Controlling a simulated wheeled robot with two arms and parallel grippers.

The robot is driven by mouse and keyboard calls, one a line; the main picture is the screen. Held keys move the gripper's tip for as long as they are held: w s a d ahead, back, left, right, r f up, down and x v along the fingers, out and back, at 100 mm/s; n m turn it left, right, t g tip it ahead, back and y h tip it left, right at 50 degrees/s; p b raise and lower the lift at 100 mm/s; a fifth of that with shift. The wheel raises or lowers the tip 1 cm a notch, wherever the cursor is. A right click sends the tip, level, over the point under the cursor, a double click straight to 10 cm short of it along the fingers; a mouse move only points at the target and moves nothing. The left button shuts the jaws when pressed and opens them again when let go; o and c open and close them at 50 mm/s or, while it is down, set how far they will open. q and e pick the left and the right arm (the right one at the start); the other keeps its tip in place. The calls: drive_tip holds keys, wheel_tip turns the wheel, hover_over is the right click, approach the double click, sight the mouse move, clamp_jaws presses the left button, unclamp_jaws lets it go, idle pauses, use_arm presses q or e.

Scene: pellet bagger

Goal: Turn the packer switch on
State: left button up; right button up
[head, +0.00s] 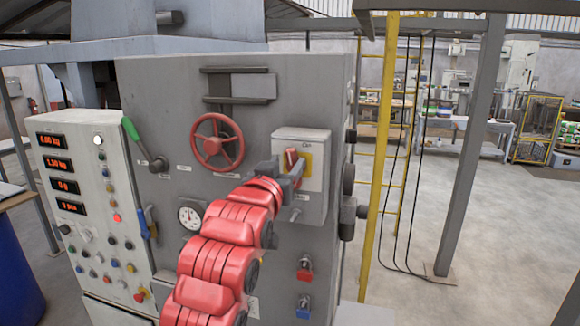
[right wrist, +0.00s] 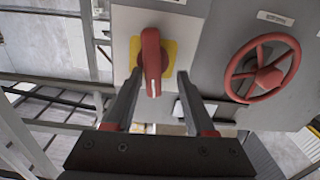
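The packer switch (head: 291,158) is a red rotary handle on a yellow plate, set on a grey box on the machine's front. It also shows in the right wrist view (right wrist: 151,58), its handle pointing down in that picture. My right gripper (head: 291,174) is at the switch, and its arm covers part of the panel in the head view. In the right wrist view the gripper (right wrist: 157,82) is open, with one finger on each side of the handle. Gaps show between handle and fingers. The label is too small to read. My left gripper is not in view.
A red handwheel (head: 217,142) is left of the switch, with a green-handled lever (head: 131,130) farther left. A control cabinet (head: 62,225) with displays and buttons stands at left. A yellow post (head: 379,150) rises right of the machine. Open floor lies beyond.

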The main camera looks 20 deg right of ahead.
drive_tip(key=shift+a, duration=0.15)
drive_tip(key=shift+d, duration=0.3)
drive_tip(key=shift+s+a+f+b, duration=0.1)
drive_tip(key=shift+s+a+b, duration=0.05)
drive_tip(key=shift+s+b, duration=0.2)
drive_tip(key=b+v, duration=0.8)
drive_tip(key=v, duration=0.8)
drive_tip(key=shift+s+a, duration=0.25)
